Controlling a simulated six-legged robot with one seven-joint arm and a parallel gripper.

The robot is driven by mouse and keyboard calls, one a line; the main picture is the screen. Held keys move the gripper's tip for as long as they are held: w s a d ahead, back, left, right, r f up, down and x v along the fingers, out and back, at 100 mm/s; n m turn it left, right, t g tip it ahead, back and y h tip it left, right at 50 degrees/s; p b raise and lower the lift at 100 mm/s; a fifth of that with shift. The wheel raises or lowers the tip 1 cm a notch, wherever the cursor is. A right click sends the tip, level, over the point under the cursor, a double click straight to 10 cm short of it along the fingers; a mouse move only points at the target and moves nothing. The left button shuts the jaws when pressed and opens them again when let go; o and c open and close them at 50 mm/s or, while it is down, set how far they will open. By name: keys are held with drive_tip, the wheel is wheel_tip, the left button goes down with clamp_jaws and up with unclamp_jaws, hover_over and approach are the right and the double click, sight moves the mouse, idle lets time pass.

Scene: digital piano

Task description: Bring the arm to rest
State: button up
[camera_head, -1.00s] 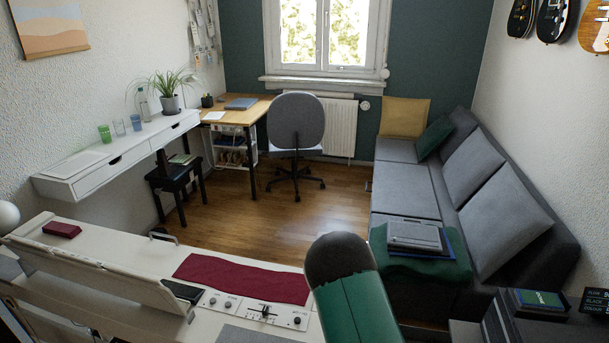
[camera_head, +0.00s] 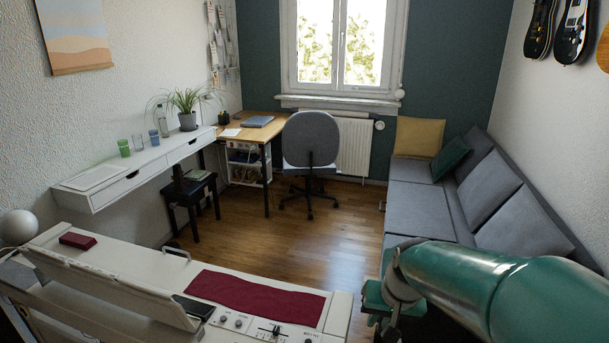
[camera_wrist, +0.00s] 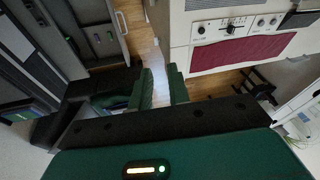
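My green arm reaches in from the right edge of the head view, lying nearly level in front of the grey sofa (camera_head: 418,207). The fingertips are close to the piano's edge in that picture; I cannot tell the true gap.
The red cloth, a dark phone (camera_head: 194,308) and a red box (camera_head: 77,240) lie on the piano. A white wall shelf (camera_head: 140,170), black stool (camera_head: 190,196), wooden desk (camera_head: 258,132) and grey chair (camera_head: 310,142) stand beyond. Open floor (camera_head: 300,235) lies between piano and sofa.

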drive_tip(key=s+r+t, duration=0.1)
drive_tip(key=s+r, duration=0.3)
drive_tip(key=s, duration=0.3)
drive_tip(key=s+r+n+t+h, duration=0.1)
drive_tip(key=s+r, duration=0.4)
drive_tip(key=s, duration=0.3)
drive_tip(key=shift+r+n+t, duration=0.2)
drive_tip(key=shift+n+t, duration=0.1)
